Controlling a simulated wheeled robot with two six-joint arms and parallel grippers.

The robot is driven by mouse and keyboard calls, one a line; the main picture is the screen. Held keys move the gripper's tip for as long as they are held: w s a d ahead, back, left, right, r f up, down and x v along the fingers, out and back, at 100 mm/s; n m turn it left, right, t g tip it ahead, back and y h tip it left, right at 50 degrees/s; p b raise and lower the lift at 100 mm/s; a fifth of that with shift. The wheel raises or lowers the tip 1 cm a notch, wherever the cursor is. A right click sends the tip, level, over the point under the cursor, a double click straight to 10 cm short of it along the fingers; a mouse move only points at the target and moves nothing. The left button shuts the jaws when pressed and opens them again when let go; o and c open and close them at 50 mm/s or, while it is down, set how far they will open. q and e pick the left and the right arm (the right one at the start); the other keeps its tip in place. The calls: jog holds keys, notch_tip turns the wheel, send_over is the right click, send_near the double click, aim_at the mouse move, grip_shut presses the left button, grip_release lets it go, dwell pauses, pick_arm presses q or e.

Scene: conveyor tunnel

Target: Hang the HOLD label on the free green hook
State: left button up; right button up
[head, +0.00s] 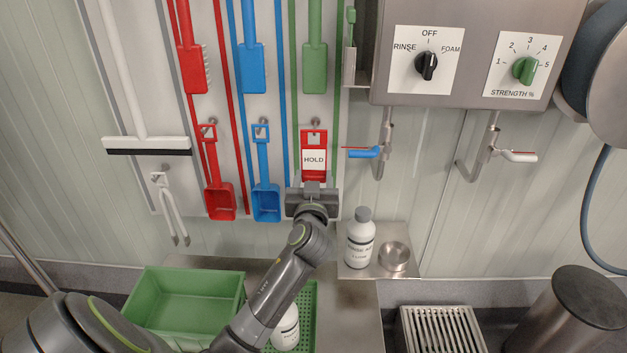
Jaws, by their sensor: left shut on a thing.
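The HOLD label (314,141) is a red tag with a white panel reading HOLD, upright against the tool board. My left gripper (312,188) is shut on its lower edge from below. The label's top, with an opening in it, is at the lower hook (315,122) under the green brush (315,68). I cannot tell whether the hook passes through the opening. My right gripper is not in view.
Red (219,200) and blue (265,203) scoops hang just left of the label. A blue-handled valve (362,152) is to its right. Below stand a white bottle (359,240) and a metal cup (394,257) on a shelf, and a green crate (190,275).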

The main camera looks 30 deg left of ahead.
aim_at(314, 172)
pick_arm(q)
jog(key=shift+b+x, duration=0.85)
jog(key=shift+x, duration=1.9)
jog(key=shift+f, duration=0.1)
jog(key=shift+f+b, duration=0.85)
jog(key=shift+f, duration=0.05)
jog(key=o, duration=1.5)
jog(key=shift+c, duration=0.2)
jog(key=v, duration=1.7)
jog(key=shift+s+d, duration=0.15)
